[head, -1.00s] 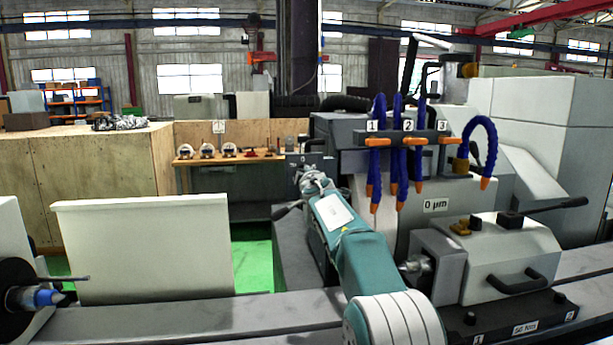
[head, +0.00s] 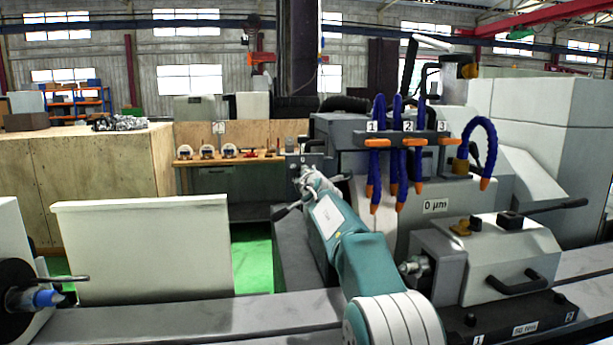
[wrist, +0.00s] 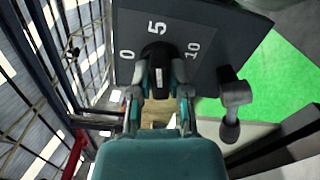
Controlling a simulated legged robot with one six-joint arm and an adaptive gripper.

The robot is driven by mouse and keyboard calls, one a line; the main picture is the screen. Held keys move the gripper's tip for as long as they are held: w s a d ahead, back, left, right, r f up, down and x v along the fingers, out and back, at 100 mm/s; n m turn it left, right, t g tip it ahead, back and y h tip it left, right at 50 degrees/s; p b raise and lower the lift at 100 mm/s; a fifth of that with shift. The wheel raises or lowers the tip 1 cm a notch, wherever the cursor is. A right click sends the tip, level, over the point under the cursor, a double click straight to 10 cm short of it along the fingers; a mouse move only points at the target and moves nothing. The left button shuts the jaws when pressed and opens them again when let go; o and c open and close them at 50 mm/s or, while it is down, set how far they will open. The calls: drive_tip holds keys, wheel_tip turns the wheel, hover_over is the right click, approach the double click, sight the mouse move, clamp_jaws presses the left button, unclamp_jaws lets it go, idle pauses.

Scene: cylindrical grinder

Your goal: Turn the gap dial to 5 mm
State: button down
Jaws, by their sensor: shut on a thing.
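The gap dial's dark plate (wrist: 201,35) fills the top of the wrist view, with white marks 0, 5 and 10. Its black knob (wrist: 157,50) sits just below the 5 in that picture. My gripper (wrist: 158,72) is shut on the knob, one finger on each side.
A dark lever with a rounded end (wrist: 232,95) is close to the right of my gripper in the wrist view. Blue coolant hoses (head: 379,150) hang right of my arm. A workhead cover with a handle (head: 510,260) stands at lower right. Green floor (head: 252,265) shows at left.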

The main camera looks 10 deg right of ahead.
drive_tip(key=shift+w+a+f, duration=0.1)
drive_tip(key=shift+a+f, duration=0.05)
drive_tip(key=shift+f, duration=0.4)
drive_tip(key=c, duration=0.6)
unclamp_jaws()
drive_tip(key=shift+a+r, duration=0.1)
drive_tip(key=shift+r, duration=0.15)
drive_tip(key=m, duration=0.4)
drive_tip(key=shift+r, duration=0.1)
drive_tip(key=shift+m, duration=1.8)
